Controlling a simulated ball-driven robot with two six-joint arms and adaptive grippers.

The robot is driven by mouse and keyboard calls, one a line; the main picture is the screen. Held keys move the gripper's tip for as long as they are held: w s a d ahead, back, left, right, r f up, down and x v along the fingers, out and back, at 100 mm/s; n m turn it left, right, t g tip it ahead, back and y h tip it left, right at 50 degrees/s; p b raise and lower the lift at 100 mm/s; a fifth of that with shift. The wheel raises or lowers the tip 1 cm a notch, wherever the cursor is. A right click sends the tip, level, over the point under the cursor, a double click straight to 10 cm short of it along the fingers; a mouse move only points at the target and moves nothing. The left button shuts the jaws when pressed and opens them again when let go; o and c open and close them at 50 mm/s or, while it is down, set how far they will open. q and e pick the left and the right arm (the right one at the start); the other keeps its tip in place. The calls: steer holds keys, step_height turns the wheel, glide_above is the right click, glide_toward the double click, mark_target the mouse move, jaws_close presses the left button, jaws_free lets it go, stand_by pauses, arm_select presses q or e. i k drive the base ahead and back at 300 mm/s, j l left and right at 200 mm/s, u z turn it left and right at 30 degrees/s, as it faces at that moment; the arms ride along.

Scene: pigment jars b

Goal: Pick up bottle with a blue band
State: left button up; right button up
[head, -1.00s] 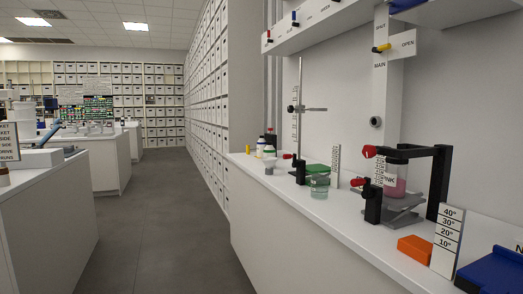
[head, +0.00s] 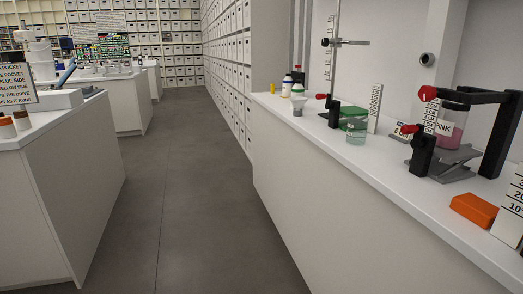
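A small white bottle (head: 287,87) stands at the far end of the right-hand bench in the head view. It seems to carry a bluish band, but it is too small to be sure. Beside it stands a white bottle with a green part (head: 297,90), and a dark bottle (head: 298,75) shows just behind. Neither of my grippers is in view.
The white right-hand bench (head: 390,190) carries a grey funnel-like piece (head: 298,106), a glass beaker (head: 356,133), a black clamp stand (head: 333,105), a pink-filled vessel (head: 449,133) and an orange block (head: 474,210). A left bench (head: 70,150) flanks the open grey floor (head: 190,200).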

mark_target(288, 82)
steer(key=i+j+u, duration=0.1)
steer(key=i+u, duration=0.35)
steer(key=i, duration=1.9)
